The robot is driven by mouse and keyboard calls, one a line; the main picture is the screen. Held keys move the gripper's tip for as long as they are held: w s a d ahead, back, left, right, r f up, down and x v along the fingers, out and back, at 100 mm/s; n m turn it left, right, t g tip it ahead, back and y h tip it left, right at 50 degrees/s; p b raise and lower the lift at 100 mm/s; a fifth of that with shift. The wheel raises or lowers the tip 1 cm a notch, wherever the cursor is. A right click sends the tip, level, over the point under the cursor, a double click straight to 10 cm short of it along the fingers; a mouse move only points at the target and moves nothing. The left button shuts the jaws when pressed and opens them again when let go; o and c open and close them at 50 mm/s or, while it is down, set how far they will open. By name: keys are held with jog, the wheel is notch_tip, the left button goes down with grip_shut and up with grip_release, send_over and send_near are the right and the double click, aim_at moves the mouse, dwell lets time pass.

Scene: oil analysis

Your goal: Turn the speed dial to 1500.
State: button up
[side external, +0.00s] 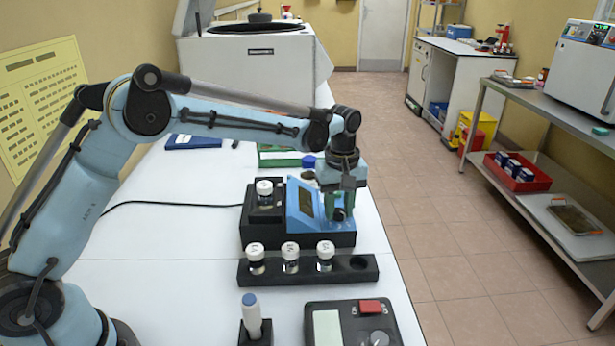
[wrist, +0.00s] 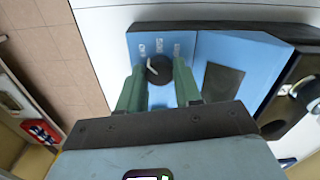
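The speed dial (wrist: 158,69) is a round dark knob with a white pointer on the blue sloped face of a device. It shows in the wrist view, with small white markings around it, too small to read. The pointer tilts to the upper left in that view. The blue device (side external: 305,205) is at the middle of the bench in the side view. My gripper (wrist: 160,66) is over the face, its two green fingers on either side of the dial. I cannot tell whether they touch it. In the side view my gripper (side external: 342,214) hides the dial.
A black rack (side external: 340,272) with several white-capped vials stands in front of the device. A black meter with a red button (side external: 369,306) and a blue-capped bottle (side external: 251,315) are nearer the camera. A large white machine (side external: 255,75) stands behind.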

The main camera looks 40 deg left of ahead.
jog(key=c, duration=0.5)
jog(key=shift+m, duration=0.3)
jog(key=m, duration=1.2)
jog(key=shift+m, duration=0.3)
jog(key=m, duration=0.7)
jog(key=shift+d, duration=0.1)
jog(key=m, duration=0.6)
jog(key=shift+m, duration=0.4)
